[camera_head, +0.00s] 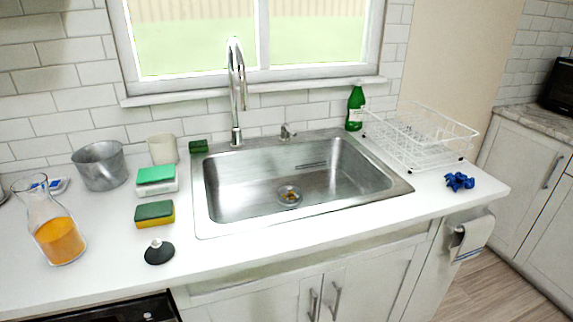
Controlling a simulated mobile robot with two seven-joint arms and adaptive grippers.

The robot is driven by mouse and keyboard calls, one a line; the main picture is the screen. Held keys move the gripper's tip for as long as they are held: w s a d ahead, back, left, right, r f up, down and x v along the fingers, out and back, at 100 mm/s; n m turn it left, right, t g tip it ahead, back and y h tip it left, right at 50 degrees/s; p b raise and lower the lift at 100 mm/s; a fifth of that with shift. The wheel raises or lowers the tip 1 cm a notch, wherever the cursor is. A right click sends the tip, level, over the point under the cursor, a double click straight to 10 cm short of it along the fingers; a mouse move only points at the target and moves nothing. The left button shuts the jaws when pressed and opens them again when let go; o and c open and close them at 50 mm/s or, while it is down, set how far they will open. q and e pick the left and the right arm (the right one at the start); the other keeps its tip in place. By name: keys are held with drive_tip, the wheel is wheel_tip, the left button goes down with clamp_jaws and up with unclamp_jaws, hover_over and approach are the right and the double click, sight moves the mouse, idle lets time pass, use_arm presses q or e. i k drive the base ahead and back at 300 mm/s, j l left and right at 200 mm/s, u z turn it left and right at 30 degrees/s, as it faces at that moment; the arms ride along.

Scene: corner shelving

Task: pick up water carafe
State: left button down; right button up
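A clear glass carafe (58,238) stands upright on the white counter at the far left of the head view. Its lower part holds an orange liquid, not clear water. Its neck is narrow and its mouth flares out. Nothing touches it that I can see. Neither my left nor my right gripper shows in this view.
Right of the carafe are a metal pot (100,166), a beige cup (163,149), sponges (154,212) and a black stopper (159,253). The steel sink (300,182) fills the middle. A green bottle (355,108) and white dish rack (420,137) stand at right.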

sight(53, 227)
drive_tip(key=u, duration=1.55)
